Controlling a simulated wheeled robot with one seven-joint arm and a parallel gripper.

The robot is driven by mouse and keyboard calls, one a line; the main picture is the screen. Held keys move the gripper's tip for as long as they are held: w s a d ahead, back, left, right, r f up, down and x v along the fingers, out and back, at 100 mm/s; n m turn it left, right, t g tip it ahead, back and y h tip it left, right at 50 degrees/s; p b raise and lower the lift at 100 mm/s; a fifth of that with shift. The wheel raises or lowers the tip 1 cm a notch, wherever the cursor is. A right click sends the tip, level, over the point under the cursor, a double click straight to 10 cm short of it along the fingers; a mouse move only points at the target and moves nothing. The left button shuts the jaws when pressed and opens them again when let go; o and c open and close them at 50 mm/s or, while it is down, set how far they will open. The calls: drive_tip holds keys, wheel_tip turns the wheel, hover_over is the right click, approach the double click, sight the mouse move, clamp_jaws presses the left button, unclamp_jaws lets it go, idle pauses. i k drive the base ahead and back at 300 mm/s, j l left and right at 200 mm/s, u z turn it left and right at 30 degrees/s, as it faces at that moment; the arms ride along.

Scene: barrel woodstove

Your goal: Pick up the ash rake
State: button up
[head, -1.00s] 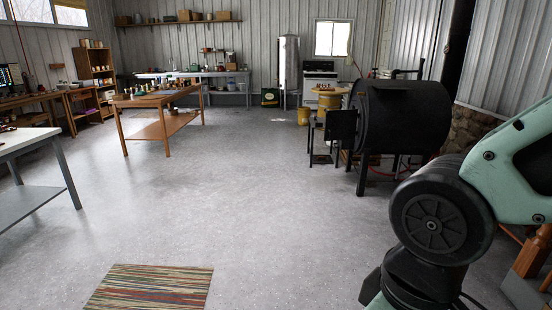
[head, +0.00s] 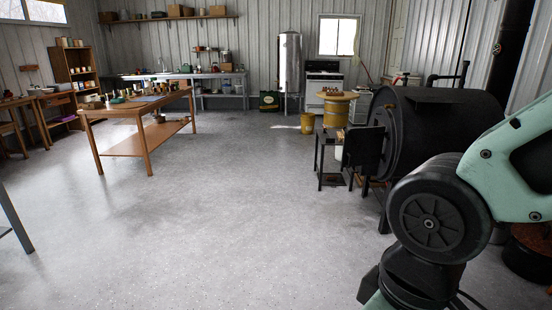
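I cannot make out the ash rake for certain in the head view. A thin reddish pole (head: 357,38) stands by the back wall near the white stove, too small to identify. The black barrel woodstove (head: 440,122) is at the right on dark legs, with a black door panel (head: 362,148) at its front end. My arm covers part of the stove's lower right side. My gripper is outside the picture, so its state does not show.
A small black stand (head: 331,172) is just left of the stove door. Behind it are a yellow drum with a round wooden top (head: 336,108) and a yellow bucket (head: 307,123). A wooden worktable (head: 147,112) stands at the left. The grey floor (head: 240,210) between is clear.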

sight(328, 140)
drive_tip(key=i, duration=6)
drive_tip(key=i+z, duration=0.1)
drive_tip(key=i, duration=0.45)
drive_tip(key=i+j+z, duration=0.1)
drive_tip(key=i, duration=0.4)
drive_tip(key=i+j+z, duration=0.15)
drive_tip(key=i, duration=0.4)
